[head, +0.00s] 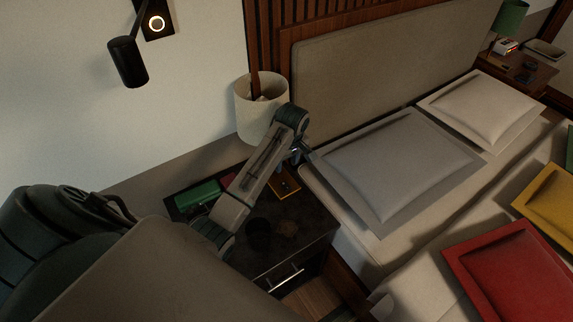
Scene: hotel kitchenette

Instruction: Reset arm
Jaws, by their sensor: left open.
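My left arm reaches in from the left over the dark nightstand (320,228). It is bent near the lampshade, and my left gripper (305,152) is small in view between the lamp and the bed's near edge. It is open, and I see nothing held in it. My right gripper is not in view.
A lamp (262,105) stands behind. The bed holds a grey pillow (400,165) and a red cushion (510,270).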

